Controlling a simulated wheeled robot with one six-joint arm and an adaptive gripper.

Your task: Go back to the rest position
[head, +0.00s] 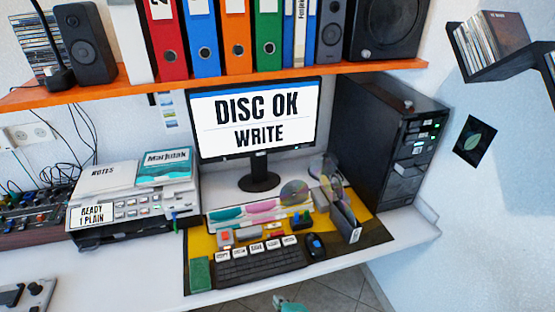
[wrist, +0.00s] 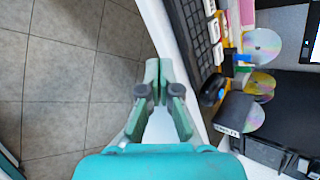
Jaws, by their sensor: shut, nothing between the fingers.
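My gripper (wrist: 158,72) is in the middle of the wrist view, its green fingers shut with nothing between them. It is over the tiled floor at the desk's front edge, apart from the keyboard. In the head view only a small part of my gripper (head: 285,304) shows at the bottom edge, below the desk front. The monitor (head: 254,120) reads "DISC OK" and "WRITE".
The white desk (head: 150,265) carries a keyboard (head: 262,265), mouse (head: 316,247), disc holder (head: 345,217), printer (head: 130,208) and black computer tower (head: 385,140). An orange shelf (head: 130,85) with binders runs above. The floor (wrist: 60,70) in front looks clear.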

